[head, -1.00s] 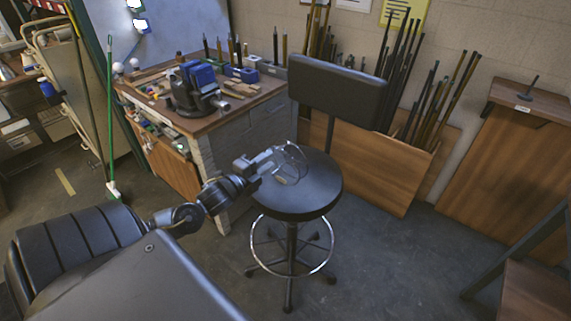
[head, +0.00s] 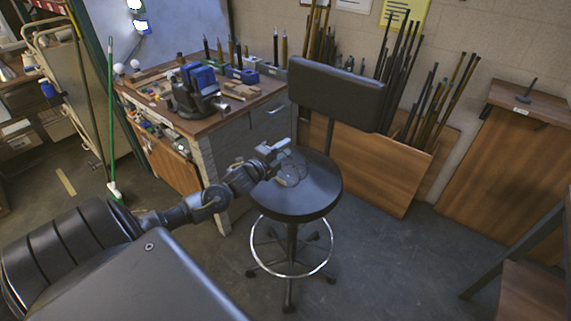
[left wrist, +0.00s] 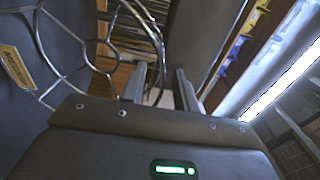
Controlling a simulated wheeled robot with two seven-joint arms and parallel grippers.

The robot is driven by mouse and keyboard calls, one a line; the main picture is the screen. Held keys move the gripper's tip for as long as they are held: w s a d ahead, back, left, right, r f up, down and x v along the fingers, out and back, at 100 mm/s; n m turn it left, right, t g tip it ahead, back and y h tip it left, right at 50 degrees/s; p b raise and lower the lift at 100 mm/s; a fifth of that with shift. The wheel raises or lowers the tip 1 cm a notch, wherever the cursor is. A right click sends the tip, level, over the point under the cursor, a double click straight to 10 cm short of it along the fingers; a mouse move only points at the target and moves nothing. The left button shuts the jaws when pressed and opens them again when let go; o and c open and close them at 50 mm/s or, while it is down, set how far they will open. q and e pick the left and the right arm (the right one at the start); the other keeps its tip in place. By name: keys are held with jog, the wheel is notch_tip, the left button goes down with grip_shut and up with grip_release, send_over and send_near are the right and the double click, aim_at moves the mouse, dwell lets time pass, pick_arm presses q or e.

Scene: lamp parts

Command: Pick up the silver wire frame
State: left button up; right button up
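The silver wire frame (head: 291,171) is a thin, round cage of wire on the black stool seat (head: 322,190), faint in the head view. In the left wrist view the wire frame (left wrist: 88,42) fills the upper left, with a tan tag (left wrist: 16,67) on it. My left gripper (head: 284,150) is at the frame's upper side, over the seat. In the left wrist view the left gripper's fingers (left wrist: 160,88) stand apart, and a curved wire shows around the gap between them. I cannot tell whether a finger touches the wire. My right gripper is not in view.
A stool backrest (head: 337,93) rises behind the seat. A workbench (head: 236,108) with a blue vise (head: 199,82) stands at the back left. A wooden bin (head: 372,165) of rods is behind the stool. Floor is open to the right.

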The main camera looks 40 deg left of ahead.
pick_arm(q)
jog(key=shift+w+r, duration=0.1)
jog(key=shift+w, duration=1.35)
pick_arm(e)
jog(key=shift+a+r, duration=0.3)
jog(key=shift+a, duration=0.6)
pick_arm(q)
jog(key=shift+c, duration=0.4)
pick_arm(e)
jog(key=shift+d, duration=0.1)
pick_arm(q)
jog(key=c, duration=0.5)
grip_shut()
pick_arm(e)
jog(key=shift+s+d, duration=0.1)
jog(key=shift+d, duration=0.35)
